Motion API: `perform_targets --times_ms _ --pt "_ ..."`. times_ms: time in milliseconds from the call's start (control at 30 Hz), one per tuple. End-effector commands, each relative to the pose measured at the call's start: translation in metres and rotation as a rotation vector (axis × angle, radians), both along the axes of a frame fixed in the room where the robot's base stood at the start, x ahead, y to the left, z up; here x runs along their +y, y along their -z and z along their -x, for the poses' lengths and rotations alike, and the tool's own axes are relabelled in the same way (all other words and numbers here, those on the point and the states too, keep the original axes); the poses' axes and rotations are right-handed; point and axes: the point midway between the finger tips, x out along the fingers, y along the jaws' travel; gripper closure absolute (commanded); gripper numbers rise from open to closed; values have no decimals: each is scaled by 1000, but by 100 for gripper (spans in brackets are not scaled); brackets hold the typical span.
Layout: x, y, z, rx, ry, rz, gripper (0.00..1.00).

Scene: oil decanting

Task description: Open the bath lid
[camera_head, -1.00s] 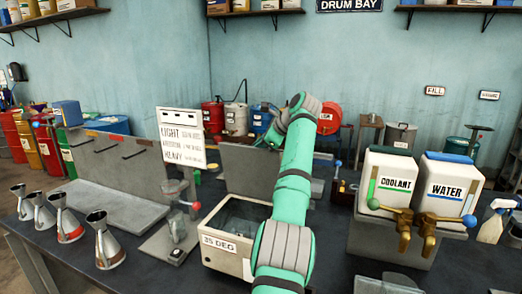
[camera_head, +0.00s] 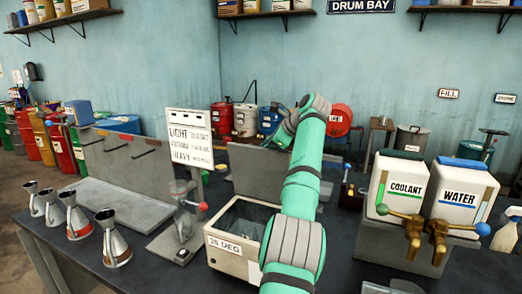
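The bath is a pale box with a "35 DEG" label (camera_head: 223,245) on its front, standing on the dark bench left of my arm. Its top (camera_head: 240,218) looks dark and glassy inside a pale rim. I cannot tell clearly whether a lid lies over it. My green and grey arm rises from the bottom of the picture across the right side of the bath and hides that part. The arm bends over near the red drum at the back. My gripper's fingers do not show, so their place relative to the lid is not visible.
A stand with a red-knobbed lever (camera_head: 180,225) is left of the bath. Coolant (camera_head: 402,185) and water (camera_head: 458,195) tanks with brass taps are at the right. A sign board (camera_head: 190,140) and grey panels stand behind.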

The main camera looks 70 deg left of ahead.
Motion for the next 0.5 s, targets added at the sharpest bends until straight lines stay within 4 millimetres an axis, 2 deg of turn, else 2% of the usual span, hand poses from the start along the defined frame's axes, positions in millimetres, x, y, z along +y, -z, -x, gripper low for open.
perform_targets --times_ms 267,500 --pt "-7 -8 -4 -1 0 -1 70" --pt "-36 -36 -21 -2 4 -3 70"
